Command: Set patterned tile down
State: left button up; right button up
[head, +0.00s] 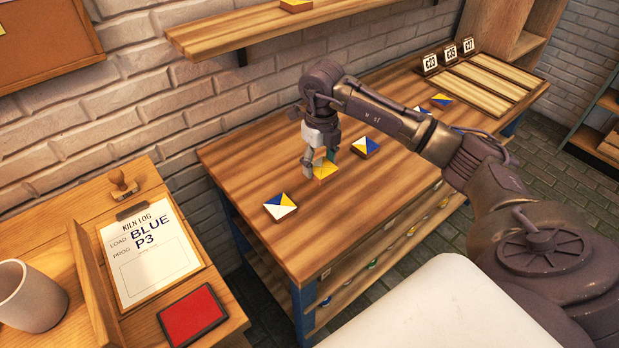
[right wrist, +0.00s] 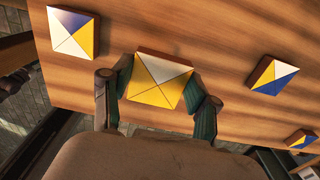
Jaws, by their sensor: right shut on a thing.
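My right gripper (head: 320,162) points down over the wooden workbench (head: 240,160) and is shut on a patterned tile (head: 326,173). The right wrist view shows this tile (right wrist: 160,84) between the two fingers (right wrist: 158,88). Its face is split into triangles, mostly yellow with a white one at the far side. The tile is level, at or just above the bench top; I cannot tell whether it touches. My left gripper is in neither view.
A white, yellow and blue tile (head: 280,206) lies to the left of the held one, and another (head: 365,146) to the right. More tiles (head: 441,100) lie farther right, before a slatted rack (head: 490,84) with numbered cards. A desk with a kiln log clipboard (head: 150,255) stands at left.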

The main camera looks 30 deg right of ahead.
aim_at(310, 189)
jog(key=shift+w+a+f, duration=0.1)
jog(key=shift+a+f, duration=0.1)
jog(key=shift+a, duration=0.2)
jog(key=shift+w+a+f, duration=0.1)
jog(key=shift+a+f, duration=0.05)
jog(key=shift+a, duration=0.25)
jog(key=shift+w+a+f, duration=0.1)
jog(key=shift+a+f, duration=0.3)
notch_tip(310, 189, down, 3)
jog(key=shift+f+p, duration=0.1)
jog(key=shift+p, duration=0.35)
jog(key=shift+f, duration=0.3)
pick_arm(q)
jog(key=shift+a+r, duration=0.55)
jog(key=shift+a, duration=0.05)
pick_arm(e)
jog(key=shift+f, duration=0.1)
jog(key=shift+f, duration=0.15)
jog(key=o, duration=1.4)
jog(key=shift+c, duration=0.2)
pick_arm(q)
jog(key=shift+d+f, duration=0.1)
